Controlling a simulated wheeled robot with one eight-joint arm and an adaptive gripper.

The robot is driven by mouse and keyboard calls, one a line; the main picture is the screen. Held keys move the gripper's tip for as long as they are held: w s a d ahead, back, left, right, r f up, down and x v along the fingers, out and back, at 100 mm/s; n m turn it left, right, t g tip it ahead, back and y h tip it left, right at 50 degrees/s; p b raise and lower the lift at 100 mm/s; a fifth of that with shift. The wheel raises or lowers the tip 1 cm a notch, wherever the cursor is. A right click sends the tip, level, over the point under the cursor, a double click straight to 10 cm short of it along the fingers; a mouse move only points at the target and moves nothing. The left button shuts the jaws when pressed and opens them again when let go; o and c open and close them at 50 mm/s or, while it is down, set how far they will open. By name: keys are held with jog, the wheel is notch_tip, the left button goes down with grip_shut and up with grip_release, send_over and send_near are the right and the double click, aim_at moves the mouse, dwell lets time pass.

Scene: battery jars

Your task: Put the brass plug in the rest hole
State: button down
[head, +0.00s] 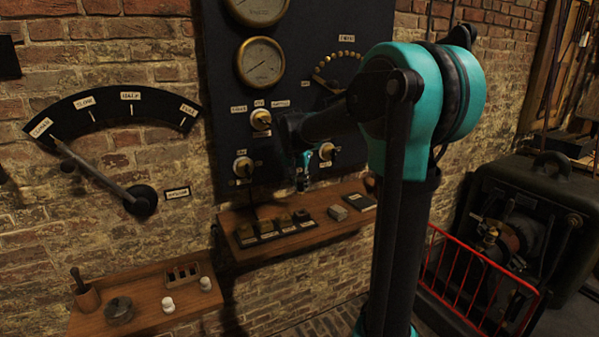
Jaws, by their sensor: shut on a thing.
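My gripper (303,178) is in front of the lower part of the dark panel, above the right end of the row of dark blocks on the middle shelf. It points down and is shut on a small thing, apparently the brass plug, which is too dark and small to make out. A dark strip (275,228) with several labelled blocks, some brass-coloured, lies on the wooden shelf (335,222) below. The labels are too small to read, so I cannot tell which hole is the rest hole.
The dark panel (225,70) carries gauges (261,62) and brass-ringed knobs (261,120). A lower left shelf (150,300) holds a round dark disc (119,310) and white knobs (168,304). A red rail (480,285) guards a machine (530,220) at right.

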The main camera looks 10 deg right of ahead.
aim_at(301, 194)
jog(key=shift+d+f, duration=0.2)
jog(key=shift+f, duration=2.85)
jog(key=shift+f, duration=0.75)
jog(key=c, duration=1.3)
grip_release()
jog(key=shift+r, duration=0.1)
jog(key=v, duration=1.1)
jog(key=shift+s+a+r, duration=0.1)
jog(key=shift+s+r, duration=0.05)
jog(key=shift+r, duration=0.2)
